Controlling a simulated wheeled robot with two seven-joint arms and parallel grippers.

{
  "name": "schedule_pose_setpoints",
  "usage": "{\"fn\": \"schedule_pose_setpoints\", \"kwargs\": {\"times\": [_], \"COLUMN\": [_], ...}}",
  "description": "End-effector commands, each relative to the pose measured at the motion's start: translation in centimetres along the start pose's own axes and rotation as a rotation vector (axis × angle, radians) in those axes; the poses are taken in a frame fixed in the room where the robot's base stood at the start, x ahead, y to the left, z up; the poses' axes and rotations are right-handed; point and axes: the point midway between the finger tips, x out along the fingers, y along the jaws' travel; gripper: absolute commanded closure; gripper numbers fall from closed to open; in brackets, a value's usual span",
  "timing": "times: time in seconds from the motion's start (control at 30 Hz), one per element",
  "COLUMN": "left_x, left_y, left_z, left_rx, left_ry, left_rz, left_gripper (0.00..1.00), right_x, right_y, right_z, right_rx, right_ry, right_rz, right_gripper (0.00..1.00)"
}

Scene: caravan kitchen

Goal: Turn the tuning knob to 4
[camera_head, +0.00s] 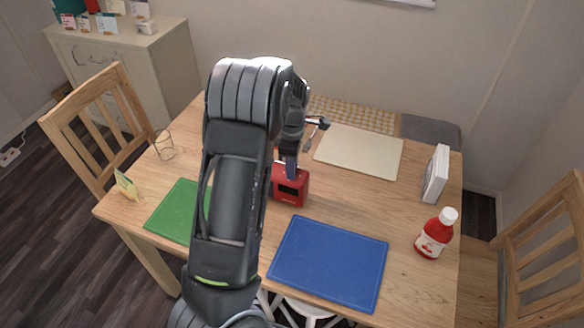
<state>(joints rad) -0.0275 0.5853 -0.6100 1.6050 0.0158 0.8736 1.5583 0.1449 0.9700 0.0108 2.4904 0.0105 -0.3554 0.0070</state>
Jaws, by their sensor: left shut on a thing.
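A small red box-shaped device (291,190) with a dark front panel stands on the wooden table, near its middle. It looks like the radio with the tuning knob. My left arm reaches over the table, and my left gripper (290,168) points down at the top of the red device, its fingers shut there. The knob itself is hidden by the fingers, and no dial number is readable. My right gripper does not show.
A green mat (172,212), a blue mat (330,262) and a cream board (360,152) lie around the device. A red bottle (434,238) and a white box (436,174) stand at the right. A glass (163,146) and a small carton (127,186) stand at the left.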

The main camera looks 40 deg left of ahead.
Motion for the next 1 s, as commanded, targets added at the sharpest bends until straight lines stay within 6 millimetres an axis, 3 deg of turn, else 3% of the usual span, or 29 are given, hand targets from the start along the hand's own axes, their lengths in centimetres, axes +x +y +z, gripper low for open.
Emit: {"fn": "schedule_pose_setpoints", "kwargs": {"times": [1.0], "left_x": [0.1], "left_y": [0.0], "left_z": [0.0], "left_rx": [0.963], "left_ry": [0.000], "left_rz": [0.002], "left_gripper": [1.00], "right_x": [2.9], "right_y": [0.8], "right_z": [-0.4], "right_rx": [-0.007], "right_ry": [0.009], "right_rz": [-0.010], "right_gripper": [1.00]}}
